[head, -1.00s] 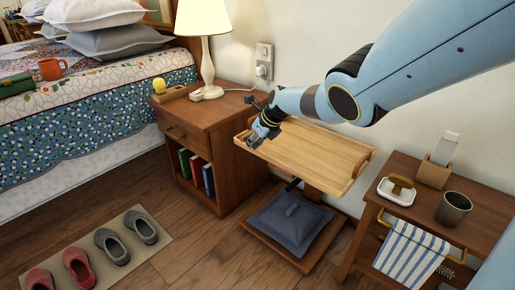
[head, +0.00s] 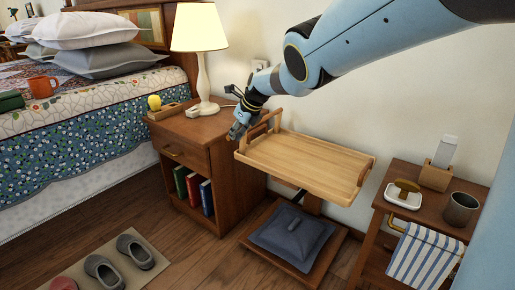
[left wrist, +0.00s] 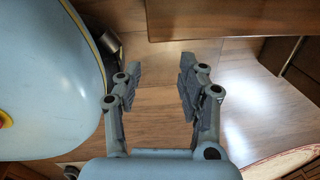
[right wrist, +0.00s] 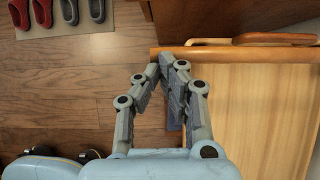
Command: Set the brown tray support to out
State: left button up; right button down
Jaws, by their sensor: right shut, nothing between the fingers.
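The brown tray support holds a light wooden tray (head: 310,163) with raised rims, between the nightstand and the side table. A post and dark bracket show partly under it, above a low brown base (head: 322,258). My right gripper (head: 236,132) is shut and empty at the tray's left end, by its curved handle. In the right wrist view the fingers (right wrist: 172,62) are close beside the tray's edge (right wrist: 195,52); I cannot tell if they touch it. My left gripper (left wrist: 158,80) is open and empty, over brown wood in the left wrist view.
A nightstand (head: 225,165) with a lamp (head: 200,40) and books stands left of the tray. A side table (head: 430,205) with a cup (head: 459,208) and striped towel (head: 422,255) stands right. A dark cushion (head: 290,233) lies on the base. Slippers lie on a mat (head: 75,265).

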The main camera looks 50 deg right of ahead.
jog(key=w+b, duration=0.1)
jog(key=b, duration=0.1)
jog(key=w+g+b, duration=0.1)
jog(key=b, duration=0.1)
jog(key=shift+f, duration=0.25)
pick_arm(q)
jog(key=w+d+r+t+b, duration=0.3)
jog(key=w+r+b, duration=0.3)
jog(key=w, duration=0.5)
jog(key=w+d+r+t+h+b, duration=0.1)
jog(key=w+d+r+t+b, duration=0.3)
jog(key=w+r+b, duration=0.3)
jog(key=shift+w+r+t, duration=0.2)
jog(key=shift+w+t, duration=0.3)
jog(key=shift+w, duration=1.55)
pick_arm(e)
jog(key=shift+w+r+g, duration=0.3)
jog(key=shift+w+g, duration=0.55)
jog(key=shift+w, duration=0.2)
jog(key=shift+w+r+g, duration=0.25)
jog(key=shift+w+g, duration=0.6)
jog(key=shift+w, duration=0.15)
